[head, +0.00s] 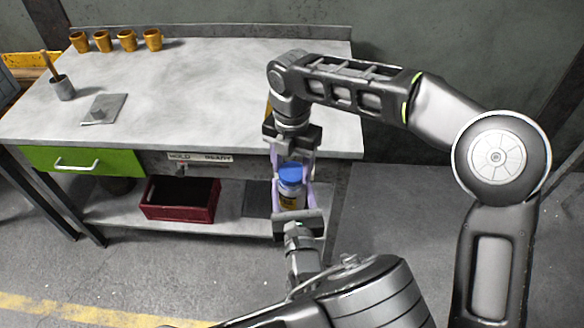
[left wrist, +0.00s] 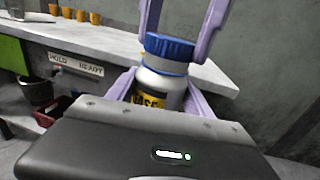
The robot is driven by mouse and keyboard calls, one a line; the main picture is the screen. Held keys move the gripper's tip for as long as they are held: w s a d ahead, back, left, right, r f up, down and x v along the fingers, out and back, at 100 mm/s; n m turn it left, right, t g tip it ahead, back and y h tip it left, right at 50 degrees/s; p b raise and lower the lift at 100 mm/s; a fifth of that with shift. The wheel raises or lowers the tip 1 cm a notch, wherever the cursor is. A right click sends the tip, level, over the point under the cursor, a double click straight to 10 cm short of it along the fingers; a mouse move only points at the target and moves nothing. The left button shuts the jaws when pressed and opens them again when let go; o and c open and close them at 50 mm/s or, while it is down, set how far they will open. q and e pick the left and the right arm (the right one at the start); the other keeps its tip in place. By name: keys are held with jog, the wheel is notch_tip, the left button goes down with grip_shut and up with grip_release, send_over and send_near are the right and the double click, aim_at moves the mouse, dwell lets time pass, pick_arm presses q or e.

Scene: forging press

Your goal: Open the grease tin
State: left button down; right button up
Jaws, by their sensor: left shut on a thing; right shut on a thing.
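The grease tin (head: 290,198) is a pale jar with a yellow and black label, held upright in the air in front of the table's right end. It also shows in the left wrist view (left wrist: 157,90). Its blue lid (head: 291,173) sits on top of the body; it also shows in the left wrist view (left wrist: 169,46). My left gripper (head: 291,190) comes from below, its lilac fingers shut on the tin's body. My right gripper (head: 291,166) comes down from above, its lilac fingers on either side of the lid and shut on it.
The grey workbench (head: 200,85) stands behind, with several orange cups (head: 127,40), a pot with a wooden handle (head: 62,88) and a grey plate (head: 101,108). Below are a green drawer (head: 110,161) and a red crate (head: 180,211). The bench's middle is clear.

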jog(key=shift+r, duration=0.75)
pick_arm(q)
jog(key=shift+r, duration=0.1)
pick_arm(e)
jog(key=shift+r, duration=0.15)
jog(key=shift+r, duration=1.9)
jog(key=shift+f, duration=0.1)
